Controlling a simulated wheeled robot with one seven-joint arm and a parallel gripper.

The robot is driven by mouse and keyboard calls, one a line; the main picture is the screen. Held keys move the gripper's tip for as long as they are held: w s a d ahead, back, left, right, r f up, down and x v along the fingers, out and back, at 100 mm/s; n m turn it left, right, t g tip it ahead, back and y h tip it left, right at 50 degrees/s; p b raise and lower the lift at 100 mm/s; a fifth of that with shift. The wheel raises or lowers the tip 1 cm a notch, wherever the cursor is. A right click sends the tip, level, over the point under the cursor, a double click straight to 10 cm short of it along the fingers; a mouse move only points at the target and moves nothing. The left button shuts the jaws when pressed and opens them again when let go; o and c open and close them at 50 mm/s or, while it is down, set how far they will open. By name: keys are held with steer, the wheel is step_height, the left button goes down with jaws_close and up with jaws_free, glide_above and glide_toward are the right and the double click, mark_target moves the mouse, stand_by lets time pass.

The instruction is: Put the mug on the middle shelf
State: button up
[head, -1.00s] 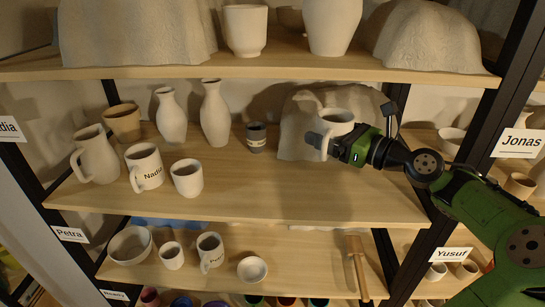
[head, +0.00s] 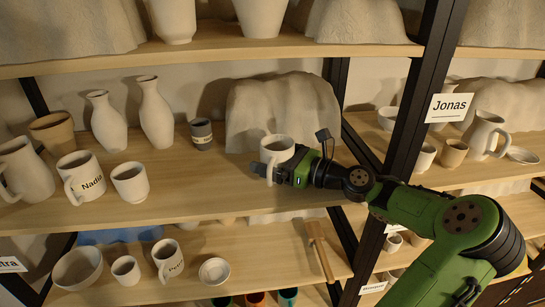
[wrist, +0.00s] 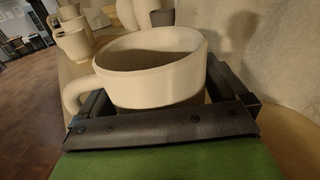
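A plain pale mug (head: 277,148) is in my gripper (head: 268,172) at the right part of the board labelled in the earlier view for Nadia. The wrist view shows the mug (wrist: 155,72) upright between the two dark fingers (wrist: 165,108), its handle to the left. The fingers appear closed on its sides. I cannot tell whether its base touches the board. This shelf board (head: 200,200) lies between a higher board (head: 210,52) and a lower board (head: 220,290). The mug's lower part is hidden by my gripper.
A draped lumpy form (head: 285,105) stands close behind the mug. A small dark-banded cup (head: 202,134), two vases (head: 155,115), a Nadia mug (head: 80,178) and a plain cup (head: 129,182) stand to the left. A black upright (head: 410,125) stands right. Board between cup and mug is clear.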

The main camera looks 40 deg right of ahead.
steer(key=shift+s+r, duration=0.1)
steer(key=shift+r, duration=0.05)
steer(key=p+v, duration=0.1)
steer(key=v, duration=1)
steer(key=shift+s+d+r+p, duration=0.1)
steer(key=shift+s+d+p, duration=0.05)
steer(key=shift+s+p, duration=0.15)
steer(key=shift+s, duration=0.1)
